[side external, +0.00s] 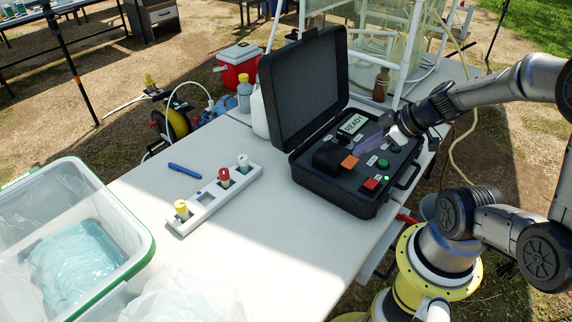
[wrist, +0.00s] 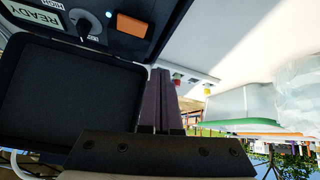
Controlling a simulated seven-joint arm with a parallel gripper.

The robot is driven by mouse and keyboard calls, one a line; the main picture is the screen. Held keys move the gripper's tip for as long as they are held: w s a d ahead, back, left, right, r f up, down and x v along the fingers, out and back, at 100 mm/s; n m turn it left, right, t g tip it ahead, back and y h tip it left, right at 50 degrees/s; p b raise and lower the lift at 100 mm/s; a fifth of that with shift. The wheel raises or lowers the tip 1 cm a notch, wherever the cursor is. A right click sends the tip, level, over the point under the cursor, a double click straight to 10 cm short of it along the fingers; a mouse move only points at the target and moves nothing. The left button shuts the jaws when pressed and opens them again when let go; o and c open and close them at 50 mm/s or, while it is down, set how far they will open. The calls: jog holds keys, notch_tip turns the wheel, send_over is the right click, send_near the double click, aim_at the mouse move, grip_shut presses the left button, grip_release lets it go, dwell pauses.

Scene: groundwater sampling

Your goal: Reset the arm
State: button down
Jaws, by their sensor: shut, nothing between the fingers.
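My gripper (side external: 370,145) is over the open black instrument case (side external: 329,183) in the side external view, with my arm reaching in from the right. Its fingers (wrist: 158,95) show shut and empty in the wrist view, pointing up the picture. The display also shows in the wrist view (wrist: 38,12). I cannot tell whether the fingers touch the panel.
A white rack (side external: 213,200) with yellow, red and white capped vials stands left of the case, near a blue pen (side external: 184,170). A clear bin with a green rim (side external: 140,262) is at lower left. A brown bottle (side external: 381,85) stands behind the case. The table's front middle is clear.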

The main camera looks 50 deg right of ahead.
jog(key=s+a+r+n+g+y, duration=0.15)
jog(key=a+r+n, duration=0.35)
jog(key=a+r, duration=0.6)
jog(key=s+r+m+h, duration=0.1)
jog(key=s+m+h, duration=0.1)
jog(key=s+m, duration=0.5)
jog(key=shift+s+d+r+m, duration=0.15)
jog(key=shift+d+r+m, duration=0.2)
jog(key=shift+m, duration=0.35)
